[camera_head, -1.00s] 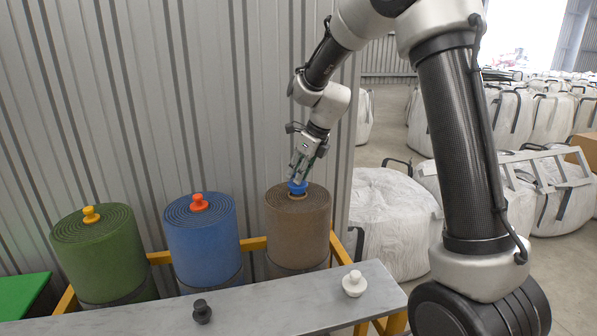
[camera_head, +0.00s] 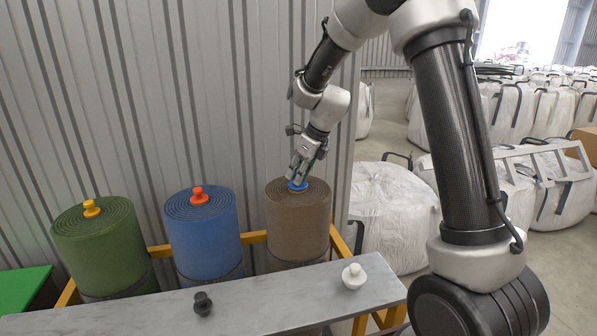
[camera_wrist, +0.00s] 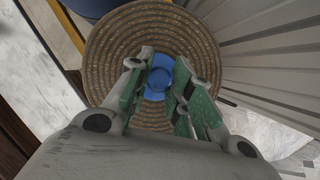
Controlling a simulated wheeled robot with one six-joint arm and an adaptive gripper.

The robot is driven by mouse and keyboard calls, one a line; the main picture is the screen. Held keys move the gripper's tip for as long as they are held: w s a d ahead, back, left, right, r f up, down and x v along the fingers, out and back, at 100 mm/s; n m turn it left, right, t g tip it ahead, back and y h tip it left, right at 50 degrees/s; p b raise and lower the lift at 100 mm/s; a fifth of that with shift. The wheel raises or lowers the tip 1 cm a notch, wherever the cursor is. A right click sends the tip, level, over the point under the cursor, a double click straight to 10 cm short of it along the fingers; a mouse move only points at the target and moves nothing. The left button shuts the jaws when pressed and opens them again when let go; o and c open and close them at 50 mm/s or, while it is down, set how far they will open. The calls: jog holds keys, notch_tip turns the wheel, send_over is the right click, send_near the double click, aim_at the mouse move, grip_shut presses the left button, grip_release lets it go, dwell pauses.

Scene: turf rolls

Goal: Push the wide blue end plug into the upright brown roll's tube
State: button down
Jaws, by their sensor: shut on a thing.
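The upright brown roll (camera_head: 298,225) stands at the right end of the row of rolls. It also shows from above in the wrist view (camera_wrist: 107,50), its spiral end facing me. The wide blue end plug (camera_head: 297,187) is at the middle of the roll's top, its flange down at the top face, so the tube mouth is hidden. The plug's blue knob (camera_wrist: 161,75) shows between my fingers in the wrist view. My gripper (camera_head: 297,180) points down at the roll's top and is shut on the plug.
A grey shelf (camera_head: 270,295) in front holds a black plug (camera_head: 202,304) and a white plug (camera_head: 354,276). A corrugated wall (camera_head: 150,90) rises behind.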

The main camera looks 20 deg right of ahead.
jog(key=shift+f, duration=0.25)
jog(key=c, duration=1.2)
grip_release()
jog(key=v, duration=1.2)
